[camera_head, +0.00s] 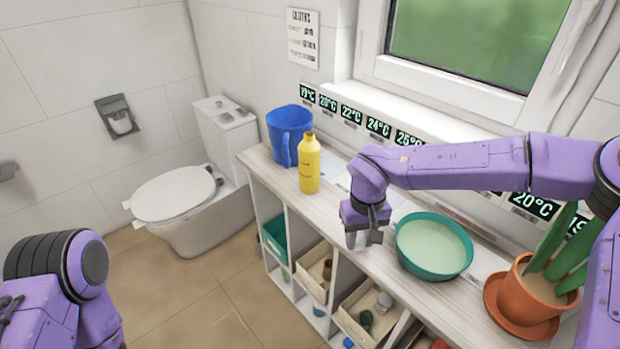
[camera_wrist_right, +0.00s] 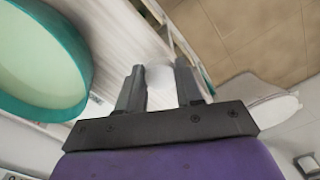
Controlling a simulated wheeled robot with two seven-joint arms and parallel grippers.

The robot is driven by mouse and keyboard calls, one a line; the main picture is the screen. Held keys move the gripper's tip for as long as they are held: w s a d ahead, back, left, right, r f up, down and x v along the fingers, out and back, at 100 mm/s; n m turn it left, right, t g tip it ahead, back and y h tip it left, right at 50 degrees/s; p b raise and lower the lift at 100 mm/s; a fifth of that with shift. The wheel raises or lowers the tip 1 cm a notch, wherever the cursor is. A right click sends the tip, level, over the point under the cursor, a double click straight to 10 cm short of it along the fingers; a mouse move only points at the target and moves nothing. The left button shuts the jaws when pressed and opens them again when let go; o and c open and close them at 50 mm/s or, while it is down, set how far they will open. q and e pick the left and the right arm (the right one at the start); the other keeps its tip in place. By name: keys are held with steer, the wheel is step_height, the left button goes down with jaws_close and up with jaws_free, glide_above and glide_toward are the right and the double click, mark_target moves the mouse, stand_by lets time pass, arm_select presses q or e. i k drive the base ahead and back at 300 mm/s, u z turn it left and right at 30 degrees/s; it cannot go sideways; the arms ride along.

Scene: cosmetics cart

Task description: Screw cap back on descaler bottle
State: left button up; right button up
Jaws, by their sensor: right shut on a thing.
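The yellow bottle (camera_head: 309,168), which looks like the descaler bottle, stands upright on the shelf top beside the blue jug. Its narrow neck points up; I cannot tell whether a cap sits on it. My right gripper (camera_head: 365,238) is at the shelf's front edge, right of the bottle and left of the green basin. In the right wrist view my right gripper (camera_wrist_right: 160,88) is shut on a small white thing (camera_wrist_right: 160,82), possibly the cap, between its fingers. My left arm shows at the lower left, but its gripper cannot be made out.
A blue jug (camera_head: 287,133) stands behind the bottle. A green basin (camera_head: 433,245) with pale liquid is right of my right gripper, and a potted plant (camera_head: 527,290) further right. Open compartments with trays lie below the shelf top (camera_head: 280,183). A toilet (camera_head: 175,195) stands left.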

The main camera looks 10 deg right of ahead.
mark_target(309, 149)
steer(key=u, duration=1.1)
steer(key=i, duration=0.7)
steer(key=z, duration=1.9)
